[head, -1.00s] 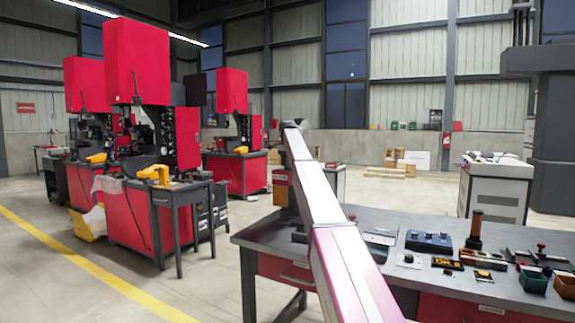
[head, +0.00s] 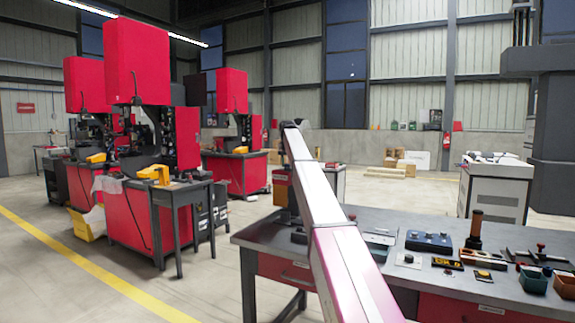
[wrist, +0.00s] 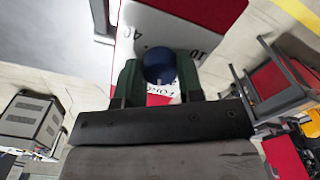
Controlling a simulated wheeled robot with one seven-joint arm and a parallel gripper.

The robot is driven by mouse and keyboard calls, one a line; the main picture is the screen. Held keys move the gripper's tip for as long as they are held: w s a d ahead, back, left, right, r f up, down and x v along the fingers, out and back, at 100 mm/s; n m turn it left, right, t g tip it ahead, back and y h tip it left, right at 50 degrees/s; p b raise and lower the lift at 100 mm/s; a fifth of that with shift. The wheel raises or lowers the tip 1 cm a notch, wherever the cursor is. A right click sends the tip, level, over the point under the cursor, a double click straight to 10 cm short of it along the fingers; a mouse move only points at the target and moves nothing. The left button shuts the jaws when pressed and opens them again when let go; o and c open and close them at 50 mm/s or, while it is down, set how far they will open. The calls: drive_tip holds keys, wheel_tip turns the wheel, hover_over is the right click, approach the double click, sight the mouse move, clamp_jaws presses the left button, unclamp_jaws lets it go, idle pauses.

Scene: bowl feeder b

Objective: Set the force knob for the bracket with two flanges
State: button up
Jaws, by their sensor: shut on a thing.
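In the wrist view, a round dark blue knob (wrist: 159,66) stands on a white dial panel (wrist: 174,36) with black figures and part of the word FORCE. The dark green fingers of my gripper (wrist: 159,78) are on either side of the knob and closed on it. The fingers hide part of the panel, so I cannot read the knob's setting. In the head view my arm crosses the bench (head: 390,279), and I cannot make out the gripper or the knob there. I cannot pick out a bracket with two flanges for certain.
The bench carries a blue control box (head: 429,241), a dark upright cylinder (head: 475,228), small plates and tools. A green bin (head: 533,280) stands near its right end. Red machines (head: 137,60) stand at left, a white cabinet (head: 495,190) at right. Open floor lies left of the bench.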

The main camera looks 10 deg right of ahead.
drive_tip(key=shift+n, duration=2.3)
drive_tip(key=o, duration=0.9)
